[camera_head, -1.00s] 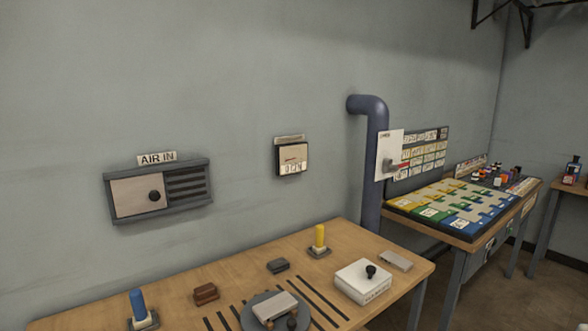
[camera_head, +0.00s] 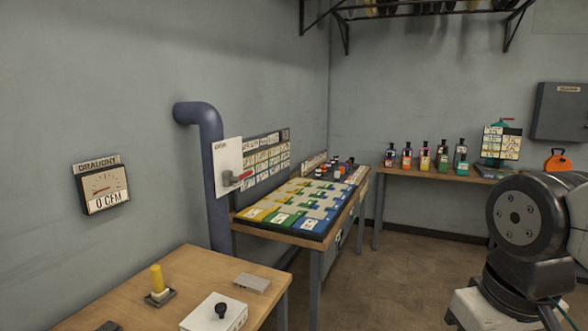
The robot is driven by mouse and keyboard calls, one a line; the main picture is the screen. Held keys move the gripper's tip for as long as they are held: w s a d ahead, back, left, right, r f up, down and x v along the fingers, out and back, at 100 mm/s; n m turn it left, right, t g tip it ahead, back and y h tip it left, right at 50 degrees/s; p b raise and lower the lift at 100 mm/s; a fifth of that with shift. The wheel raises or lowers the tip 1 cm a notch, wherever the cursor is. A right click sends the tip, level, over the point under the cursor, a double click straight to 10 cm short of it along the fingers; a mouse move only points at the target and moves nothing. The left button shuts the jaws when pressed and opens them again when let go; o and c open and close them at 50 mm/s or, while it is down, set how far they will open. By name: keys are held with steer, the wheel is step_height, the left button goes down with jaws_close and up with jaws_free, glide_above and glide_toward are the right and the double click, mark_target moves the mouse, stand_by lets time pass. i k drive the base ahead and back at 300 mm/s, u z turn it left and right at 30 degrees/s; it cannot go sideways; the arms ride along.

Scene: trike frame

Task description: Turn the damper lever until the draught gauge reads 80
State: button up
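The draught gauge (camera_head: 105,188) hangs on the left wall under a DRAUGHT label. Its display reads 0 CFM, and its red needle lies toward the left. The damper lever (camera_head: 239,178) has a red handle and sits on a white plate (camera_head: 227,166) beside the blue-grey pipe (camera_head: 208,165). The lever lies about level, pointing right. Part of my arm shows at the right edge, well away from the lever. My gripper is out of view.
A wooden table (camera_head: 190,280) at the front left holds a yellow peg (camera_head: 157,279) and a white box with a black knob (camera_head: 215,313). A table with a coloured board (camera_head: 305,208) stands beyond the pipe. Bare floor (camera_head: 390,280) lies in the middle.

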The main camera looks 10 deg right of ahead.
mark_target(236, 179)
steer(key=z, duration=0.75)
steer(key=i, duration=1.3)
steer(key=z, duration=0.3)
steer(key=i, duration=1.1)
steer(key=u, duration=1.2)
steer(key=i, duration=0.9)
steer(key=u, duration=0.95)
